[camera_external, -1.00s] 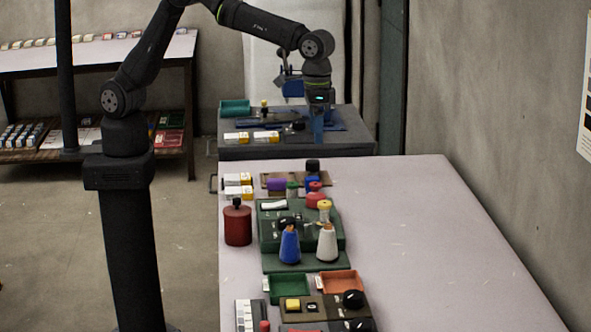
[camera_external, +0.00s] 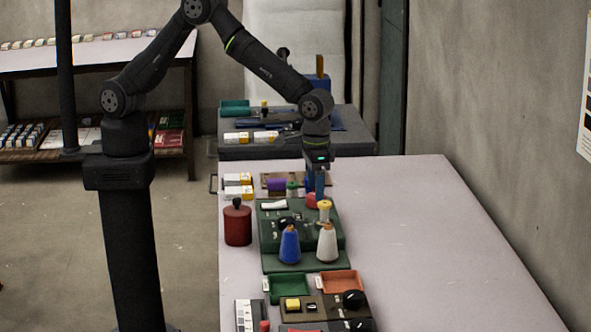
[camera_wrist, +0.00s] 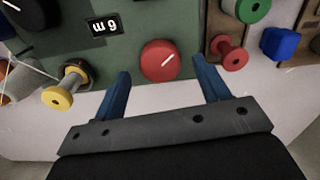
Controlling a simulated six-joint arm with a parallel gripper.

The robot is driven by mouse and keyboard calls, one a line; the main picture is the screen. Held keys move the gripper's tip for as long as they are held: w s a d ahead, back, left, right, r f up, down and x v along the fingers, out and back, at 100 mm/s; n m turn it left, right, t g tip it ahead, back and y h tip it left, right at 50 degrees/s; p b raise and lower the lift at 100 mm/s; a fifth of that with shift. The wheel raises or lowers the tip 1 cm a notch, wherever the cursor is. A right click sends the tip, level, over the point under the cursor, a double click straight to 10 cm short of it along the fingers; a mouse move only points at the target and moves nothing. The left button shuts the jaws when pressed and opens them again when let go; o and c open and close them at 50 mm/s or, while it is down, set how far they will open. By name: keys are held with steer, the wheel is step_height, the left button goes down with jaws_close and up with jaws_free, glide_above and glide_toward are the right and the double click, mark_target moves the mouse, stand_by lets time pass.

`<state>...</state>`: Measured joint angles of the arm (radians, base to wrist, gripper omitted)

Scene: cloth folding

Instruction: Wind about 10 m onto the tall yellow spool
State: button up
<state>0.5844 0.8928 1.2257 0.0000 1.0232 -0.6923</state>
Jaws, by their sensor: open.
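A yellow spool (camera_external: 324,207) stands at the right of the green machine (camera_external: 268,227). In the wrist view the yellow spool (camera_wrist: 57,98) is at the left, with a pale thread line near it. A red knob (camera_wrist: 160,61) with a white mark sits at the machine's edge, beside a small black display (camera_wrist: 103,26) with rotated text. My gripper (camera_wrist: 163,74) is open and empty, its blue fingers on either side of the red knob, without visible contact. In the external view my gripper (camera_external: 319,193) is low behind the yellow spool.
A blue thread cone (camera_external: 289,245) and a white one (camera_external: 327,243) stand at the machine's front. A red spool (camera_wrist: 234,58), a green spool (camera_wrist: 253,8) and a blue block (camera_wrist: 281,43) are to the right in the wrist view. The bench's right side (camera_external: 430,240) is clear.

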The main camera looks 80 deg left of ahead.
steer(key=shift+f, duration=1.2)
steer(key=c, duration=1)
steer(key=shift+m, duration=3.2)
steer(key=o, duration=1)
